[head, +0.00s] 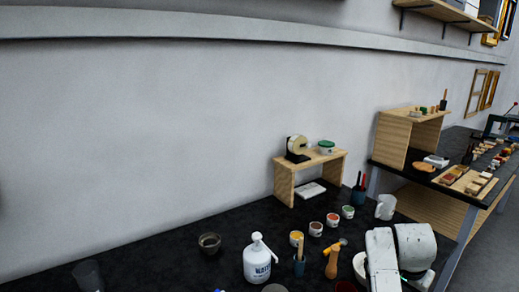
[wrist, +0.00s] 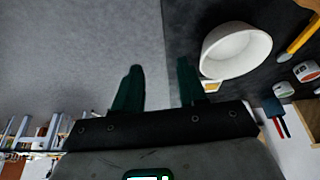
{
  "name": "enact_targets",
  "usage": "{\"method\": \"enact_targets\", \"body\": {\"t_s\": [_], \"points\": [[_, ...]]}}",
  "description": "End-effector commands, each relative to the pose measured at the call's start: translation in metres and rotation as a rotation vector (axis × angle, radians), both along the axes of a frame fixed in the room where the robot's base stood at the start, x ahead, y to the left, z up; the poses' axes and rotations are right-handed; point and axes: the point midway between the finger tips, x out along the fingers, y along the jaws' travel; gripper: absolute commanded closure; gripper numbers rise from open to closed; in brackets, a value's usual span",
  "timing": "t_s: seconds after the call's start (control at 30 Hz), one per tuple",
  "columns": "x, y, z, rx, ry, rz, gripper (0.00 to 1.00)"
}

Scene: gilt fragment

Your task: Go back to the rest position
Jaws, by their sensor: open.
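My gripper (wrist: 160,80) shows in the wrist view with its two dark green fingers apart. Nothing is between them. Grey floor lies beyond the left finger, and the dark table top edge runs near the right finger. In the head view my white arm (head: 398,258) shows at the bottom right, over the table's right part; my fingers do not show there.
A white bowl (wrist: 236,50) is close to the right finger. The dark table (head: 140,262) holds a white pump bottle (head: 257,262), a dark cup (head: 209,243), paint jars (head: 316,229), a white mug (head: 386,207) and a small wooden stand (head: 284,182). A wall stands behind.

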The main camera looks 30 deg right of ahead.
Motion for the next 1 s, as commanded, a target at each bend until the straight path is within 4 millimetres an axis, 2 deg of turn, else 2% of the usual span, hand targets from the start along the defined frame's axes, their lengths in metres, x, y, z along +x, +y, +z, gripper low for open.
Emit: {"method": "enact_targets", "body": {"t_s": [0.27,0.47,0.57,0.67,0.9,1.0], "points": [[-0.008,0.033,-0.027,0.006,0.036,0.142,0.59],[-0.02,0.073,-0.054,0.019,0.074,0.311,0.59],[-0.032,0.102,-0.073,0.03,0.101,0.435,0.59],[-0.05,0.14,-0.093,0.049,0.131,0.598,0.59],[-0.112,0.233,-0.127,0.122,0.188,1.027,0.59],[-0.137,0.262,-0.133,0.152,0.199,1.169,0.59]]}}
